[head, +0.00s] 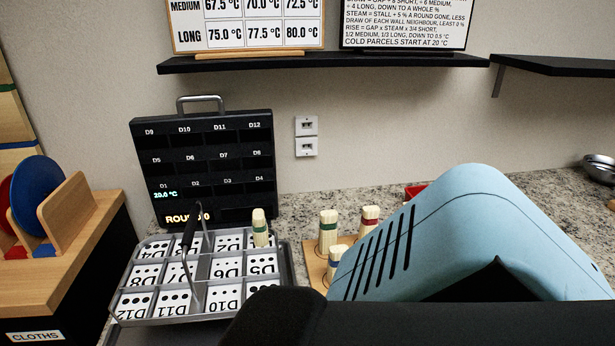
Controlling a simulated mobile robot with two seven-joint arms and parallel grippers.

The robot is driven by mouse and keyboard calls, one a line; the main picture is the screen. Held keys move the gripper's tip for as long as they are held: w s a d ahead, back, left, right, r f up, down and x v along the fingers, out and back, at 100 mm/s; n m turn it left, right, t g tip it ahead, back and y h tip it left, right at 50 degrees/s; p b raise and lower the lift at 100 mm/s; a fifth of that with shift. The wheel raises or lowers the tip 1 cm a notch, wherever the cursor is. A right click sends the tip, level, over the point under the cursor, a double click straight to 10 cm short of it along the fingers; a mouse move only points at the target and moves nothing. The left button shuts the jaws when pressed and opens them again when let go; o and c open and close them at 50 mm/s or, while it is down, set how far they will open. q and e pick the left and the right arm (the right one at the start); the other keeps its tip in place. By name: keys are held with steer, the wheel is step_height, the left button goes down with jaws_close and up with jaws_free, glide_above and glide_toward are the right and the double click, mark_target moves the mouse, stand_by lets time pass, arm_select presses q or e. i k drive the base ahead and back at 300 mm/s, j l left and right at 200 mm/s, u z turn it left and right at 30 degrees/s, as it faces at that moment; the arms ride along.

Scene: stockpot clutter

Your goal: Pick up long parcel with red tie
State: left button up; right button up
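A pale parcel with a red tie (370,213) stands upright near a wooden board, right of centre in the head view. Its lower part is hidden behind a large light-blue shape, so I cannot tell its full length. A parcel with a green tie (327,231) stands to its left, and a parcel with a blue tie (338,251) stands in front, partly hidden. Another green-tied parcel (260,230) stands in the back right part of the divided grey tray (203,319). Neither gripper shows in the view.
The light-blue shape and a black one cover the lower right. The wooden board (315,262) is partly hidden. A black display panel (201,165) stands behind the tray, reading 20.0 °C at D1. A wooden rack with discs (70,215) is left.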

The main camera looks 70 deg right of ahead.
mark_target(370, 220)
steer(key=k+l+u, duration=0.25)
steer(key=k+l, duration=0.25)
steer(key=k, duration=0.25)
steer(key=k+l, duration=0.25)
steer(key=k, duration=0.25)
steer(key=k+l, duration=0.25)
steer(key=k, duration=0.25)
